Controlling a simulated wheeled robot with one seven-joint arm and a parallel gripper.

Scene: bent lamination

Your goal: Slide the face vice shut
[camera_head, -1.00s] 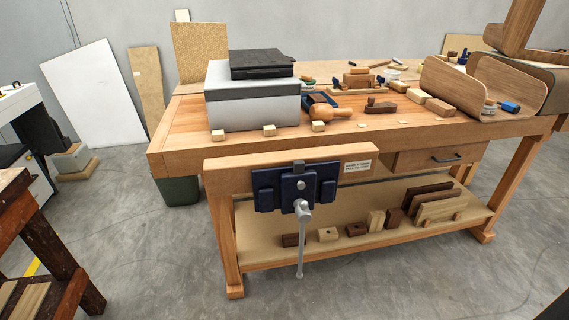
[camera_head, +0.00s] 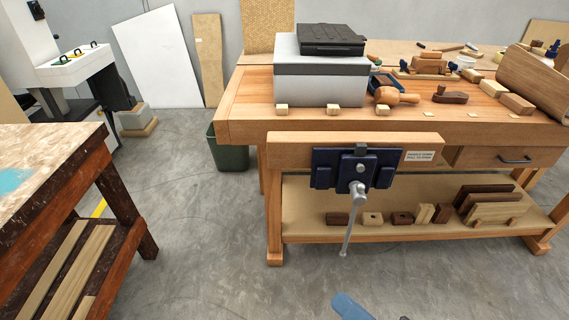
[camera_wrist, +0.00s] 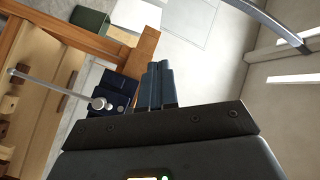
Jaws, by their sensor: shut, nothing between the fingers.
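The face vice (camera_head: 328,170) has a dark blue metal front on a thick wooden jaw board (camera_head: 290,152) at the front of the workbench. The jaw board stands out from the bench front; how wide the gap behind it is, I cannot tell. Its grey handle (camera_head: 349,228) hangs down, slightly tilted. In the wrist view the vice (camera_wrist: 122,87) and its handle (camera_wrist: 52,84) lie left of my gripper (camera_wrist: 158,66). Its blue fingers are shut and empty, seemingly apart from the vice. A blue part, probably of my gripper, shows at the bottom edge of the head view.
The workbench top (camera_head: 248,100) carries a grey box (camera_head: 320,80), a mallet (camera_head: 392,96) and wooden blocks. A lower shelf (camera_head: 310,222) holds more blocks. A green bin (camera_head: 230,152) stands behind the bench's left end. Another table (camera_head: 60,165) is at left, with open floor between.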

